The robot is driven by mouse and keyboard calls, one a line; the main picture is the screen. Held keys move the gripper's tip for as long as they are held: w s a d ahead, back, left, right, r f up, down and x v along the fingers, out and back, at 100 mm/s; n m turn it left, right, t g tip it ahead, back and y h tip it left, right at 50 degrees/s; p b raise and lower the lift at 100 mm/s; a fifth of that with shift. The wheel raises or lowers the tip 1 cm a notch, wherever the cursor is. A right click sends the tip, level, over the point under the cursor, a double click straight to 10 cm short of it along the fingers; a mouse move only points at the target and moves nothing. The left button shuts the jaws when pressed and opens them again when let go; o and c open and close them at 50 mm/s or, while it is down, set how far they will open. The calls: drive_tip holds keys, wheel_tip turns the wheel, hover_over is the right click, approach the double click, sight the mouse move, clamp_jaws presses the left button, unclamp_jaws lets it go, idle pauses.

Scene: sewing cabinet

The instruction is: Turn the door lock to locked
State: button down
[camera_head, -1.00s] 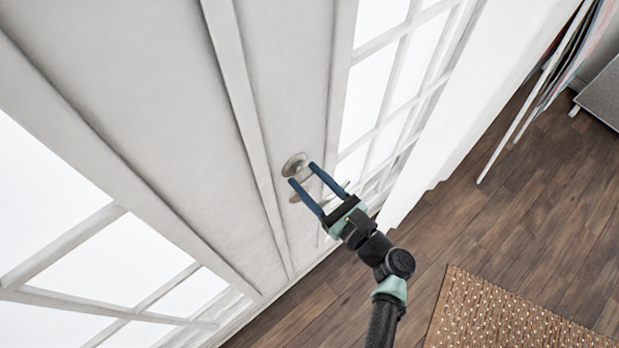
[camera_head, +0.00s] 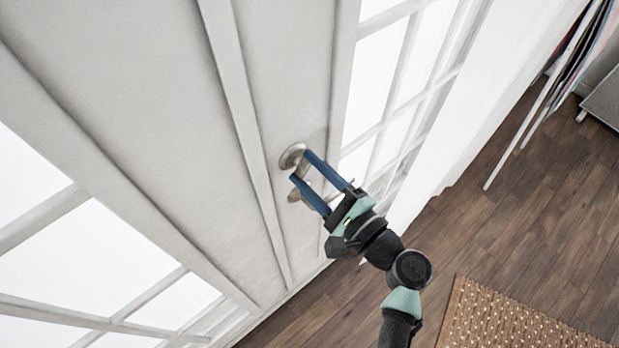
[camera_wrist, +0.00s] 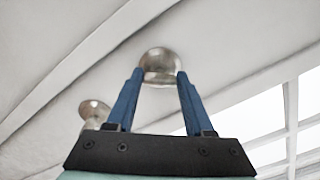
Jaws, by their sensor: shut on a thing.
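The door lock (camera_head: 292,156) is a round metal piece on the pale door (camera_head: 285,80). My gripper (camera_head: 300,166) reaches it from the lower right with its two blue fingers. In the wrist view the lock (camera_wrist: 160,64) sits between and just beyond the tips of my gripper (camera_wrist: 157,76), one finger on each side. The fingers are spread about the lock's width and are shut on it. The lock's turning part is mostly hidden, so its angle cannot be told. A second metal piece, seemingly the door handle (camera_wrist: 95,113), shows at the lower left of the wrist view.
Windowed panels (camera_head: 375,85) stand right of the lock and at the lower left. The wooden floor (camera_head: 500,225) is open at the right, with a woven rug (camera_head: 515,320) at the bottom. Hanging sheets and a white rail (camera_head: 530,115) are at the upper right.

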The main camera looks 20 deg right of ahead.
drive_tip(key=n+b, duration=0.5)
drive_tip(key=shift+f, duration=0.3)
drive_tip(key=shift+r+n+b, duration=0.15)
drive_tip(key=shift+n+b, duration=1.05)
drive_tip(key=shift+n, duration=0.1)
drive_tip(key=shift+r, duration=0.1)
drive_tip(key=shift+c, duration=1.4)
unclamp_jaws()
drive_tip(key=shift+s, duration=0.1)
drive_tip(key=b+v, duration=0.2)
drive_tip(key=v, duration=1)
drive_tip(key=shift+s, duration=0.4)
drive_tip(key=shift+s+d, duration=0.1)
